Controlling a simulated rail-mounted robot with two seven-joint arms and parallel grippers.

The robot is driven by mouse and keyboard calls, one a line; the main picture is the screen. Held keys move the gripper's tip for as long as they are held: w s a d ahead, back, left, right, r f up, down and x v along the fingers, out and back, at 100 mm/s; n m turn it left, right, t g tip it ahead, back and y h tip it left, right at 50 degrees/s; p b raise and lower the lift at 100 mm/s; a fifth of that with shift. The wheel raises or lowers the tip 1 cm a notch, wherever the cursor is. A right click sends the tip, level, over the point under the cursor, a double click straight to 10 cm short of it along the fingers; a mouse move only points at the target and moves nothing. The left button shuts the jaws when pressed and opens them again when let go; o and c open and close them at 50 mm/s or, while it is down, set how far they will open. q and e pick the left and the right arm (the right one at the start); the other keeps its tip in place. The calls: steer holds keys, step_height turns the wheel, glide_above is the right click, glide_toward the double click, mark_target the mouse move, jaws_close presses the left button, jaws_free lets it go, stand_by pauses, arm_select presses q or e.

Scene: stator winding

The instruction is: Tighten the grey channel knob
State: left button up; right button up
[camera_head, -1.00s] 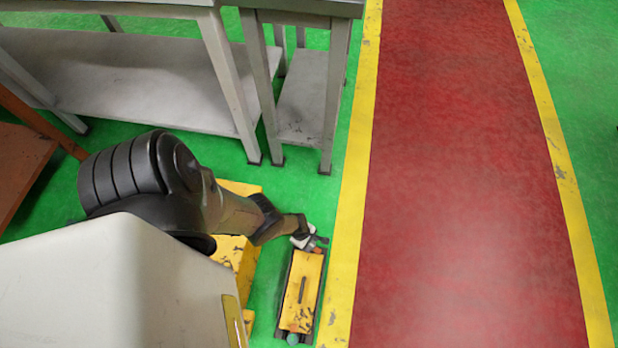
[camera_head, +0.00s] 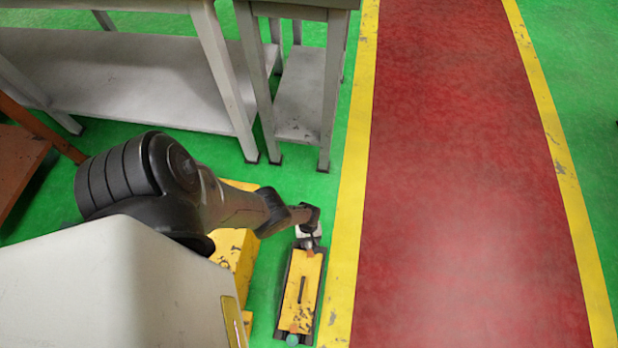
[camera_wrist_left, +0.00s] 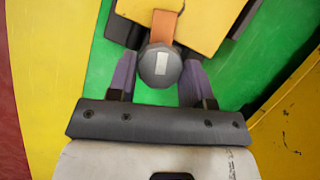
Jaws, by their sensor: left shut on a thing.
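The grey channel knob (camera_wrist_left: 160,66) is a round grey cap with a pale rectangular mark, at the end of an orange-brown piece on the yellow block. In the left wrist view it sits between the two purple-grey fingers of my left gripper (camera_wrist_left: 158,75), which is shut on it. In the head view my left gripper (camera_head: 308,240) is at the far end of the yellow block (camera_head: 301,290), and the knob is hidden there. A teal knob (camera_head: 292,340) shows at the block's near end. My right gripper is in neither view.
Grey metal tables (camera_head: 150,75) stand at the back left, beyond my arm. A yellow structure (camera_head: 236,250) is close to the left of the block. A yellow floor line (camera_head: 352,180) and a clear red walkway (camera_head: 460,180) lie to the right.

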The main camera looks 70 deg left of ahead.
arm_select(q)
steer(key=shift+w+d+m+g, duration=0.1)
steer(key=shift+m+g, duration=0.2)
steer(key=shift+m, duration=0.5)
steer(key=shift+r, duration=0.1)
steer(key=o, duration=0.9)
steer(key=shift+o, duration=0.2)
steer(key=p+v, duration=1)
steer(key=v, duration=0.3)
steer(key=shift+r, duration=0.35)
